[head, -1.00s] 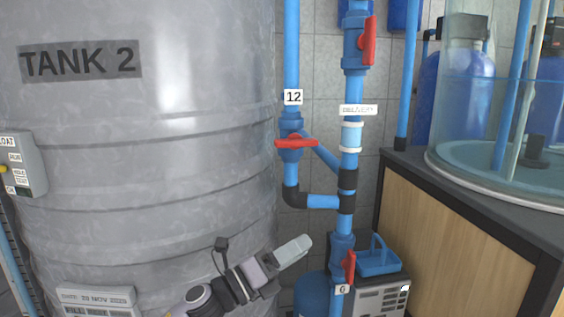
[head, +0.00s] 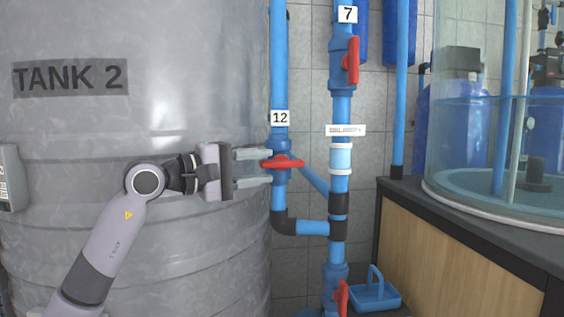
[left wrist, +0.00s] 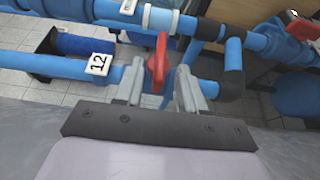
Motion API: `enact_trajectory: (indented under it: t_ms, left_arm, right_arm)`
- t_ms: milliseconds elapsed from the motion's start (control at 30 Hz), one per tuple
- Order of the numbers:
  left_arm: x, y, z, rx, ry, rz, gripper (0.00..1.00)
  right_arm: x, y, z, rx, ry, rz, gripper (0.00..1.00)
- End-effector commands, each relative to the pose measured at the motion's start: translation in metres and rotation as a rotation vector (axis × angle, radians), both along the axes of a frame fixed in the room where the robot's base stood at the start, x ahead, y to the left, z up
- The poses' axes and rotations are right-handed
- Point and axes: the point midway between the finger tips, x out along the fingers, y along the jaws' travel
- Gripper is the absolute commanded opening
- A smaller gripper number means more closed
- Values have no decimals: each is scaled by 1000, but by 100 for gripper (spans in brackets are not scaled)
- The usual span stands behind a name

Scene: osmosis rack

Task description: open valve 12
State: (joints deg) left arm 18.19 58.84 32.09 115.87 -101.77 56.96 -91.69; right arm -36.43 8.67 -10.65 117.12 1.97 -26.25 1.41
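Valve 12 is a blue valve on a vertical blue pipe, with a red handle (head: 283,162) lying crosswise to the pipe. A white "12" label (head: 280,118) sits just above it. My left gripper (head: 268,168) is open at the valve, one finger above the handle's left end and one below it. In the left wrist view the red handle (left wrist: 158,58) stands between the two spread fingertips (left wrist: 160,75), with clear gaps beside it. Whether a finger touches the handle I cannot tell. My right gripper is not in view.
The grey TANK 2 (head: 150,120) stands close behind and left of my left arm. Another pipe (head: 341,180) with a red-handled valve labelled 7 (head: 352,60) runs to the right. A wooden cabinet (head: 450,255) carries a clear water tank (head: 480,140).

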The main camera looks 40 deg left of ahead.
Motion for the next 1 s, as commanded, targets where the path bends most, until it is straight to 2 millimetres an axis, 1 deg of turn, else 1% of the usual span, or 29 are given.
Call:
enact_trajectory:
  t_ms: [33, 133, 400, 600, 833, 867, 900, 967, 1000]
  left_arm:
    - [6, -2, 3, -1, 0, 0, 39]
    - [18, -5, 4, -3, 0, -2, 39]
    - [44, -13, 2, -5, -1, -2, 39]
    - [50, -15, 1, -3, -1, -2, 39]
    - [51, -15, 0, -3, 0, -2, 39]
    - [51, -15, 0, -3, 0, -2, 36]
    - [51, -15, 0, -3, 0, -2, 23]
    - [51, -15, 0, -3, 0, -2, 4]
    - [51, -15, 0, -3, 0, -2, 0]
  right_arm:
    - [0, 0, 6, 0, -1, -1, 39]
    - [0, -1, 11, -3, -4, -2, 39]
    - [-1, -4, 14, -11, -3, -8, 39]
    - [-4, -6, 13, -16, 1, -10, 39]
    - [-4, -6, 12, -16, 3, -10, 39]
    - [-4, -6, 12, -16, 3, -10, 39]
    - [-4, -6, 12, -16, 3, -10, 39]
    - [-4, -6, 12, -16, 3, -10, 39]
    - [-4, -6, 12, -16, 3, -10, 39]
